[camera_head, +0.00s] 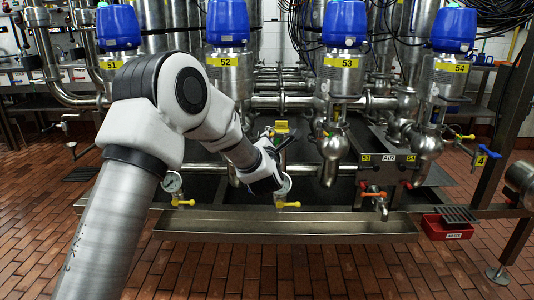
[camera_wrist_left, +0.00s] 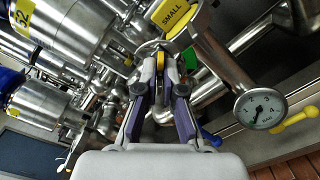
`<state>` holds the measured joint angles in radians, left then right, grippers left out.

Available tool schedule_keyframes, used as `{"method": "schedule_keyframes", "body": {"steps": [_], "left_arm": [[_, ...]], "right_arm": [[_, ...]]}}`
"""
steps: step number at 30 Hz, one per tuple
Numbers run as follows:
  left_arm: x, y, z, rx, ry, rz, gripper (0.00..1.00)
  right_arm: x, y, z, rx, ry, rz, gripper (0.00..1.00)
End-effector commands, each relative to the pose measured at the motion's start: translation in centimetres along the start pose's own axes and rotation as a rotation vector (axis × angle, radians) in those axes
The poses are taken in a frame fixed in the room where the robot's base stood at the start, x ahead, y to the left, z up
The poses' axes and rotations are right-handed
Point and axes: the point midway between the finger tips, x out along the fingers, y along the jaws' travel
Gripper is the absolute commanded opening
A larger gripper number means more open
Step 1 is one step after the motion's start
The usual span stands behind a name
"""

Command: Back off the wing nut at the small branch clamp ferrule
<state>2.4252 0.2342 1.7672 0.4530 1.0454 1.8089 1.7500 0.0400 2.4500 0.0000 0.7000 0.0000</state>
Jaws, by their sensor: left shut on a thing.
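My left gripper (camera_head: 275,150) reaches in among the pipes below valve 52 in the head view. In the left wrist view its two fingers (camera_wrist_left: 161,62) are closed together on a small part, with a little orange-yellow showing between the tips. This looks like the wing nut, but it is mostly hidden by the fingers. Shiny metal of the small branch clamp (camera_wrist_left: 148,47) shows just behind the fingertips. A yellow tag reading SMALL (camera_wrist_left: 174,14) is right above; a yellow tag also shows in the head view (camera_head: 281,127). My right gripper is not in view.
A pressure gauge (camera_wrist_left: 258,108) on a metal stem is close on the right in the wrist view. Blue-topped valves, such as valve 53 (camera_head: 344,62), stand behind. A steel trough (camera_head: 285,228) runs along the front. A red bin (camera_head: 447,227) is at right.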

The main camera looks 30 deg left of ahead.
Motion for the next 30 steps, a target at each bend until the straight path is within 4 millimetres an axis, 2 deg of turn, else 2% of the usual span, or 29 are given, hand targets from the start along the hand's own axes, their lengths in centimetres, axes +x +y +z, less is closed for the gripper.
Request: {"method": "schedule_keyframes", "body": {"steps": [1, 18, 24, 30], "left_arm": [[0.1, -0.2, -0.2, -0.046, -0.005, 0.009, 0.00], [0.1, -0.1, -0.2, -0.578, -0.009, 0.008, 0.00], [0.1, 0.0, -0.1, -0.724, -0.008, 0.007, 0.00], [0.1, 0.2, 0.0, -0.818, -0.008, 0.006, 0.00]], "right_arm": [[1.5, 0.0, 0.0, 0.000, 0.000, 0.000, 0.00], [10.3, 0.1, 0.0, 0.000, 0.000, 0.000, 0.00], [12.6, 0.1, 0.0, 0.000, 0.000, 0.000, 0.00], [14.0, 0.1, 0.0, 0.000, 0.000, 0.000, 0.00]]}}
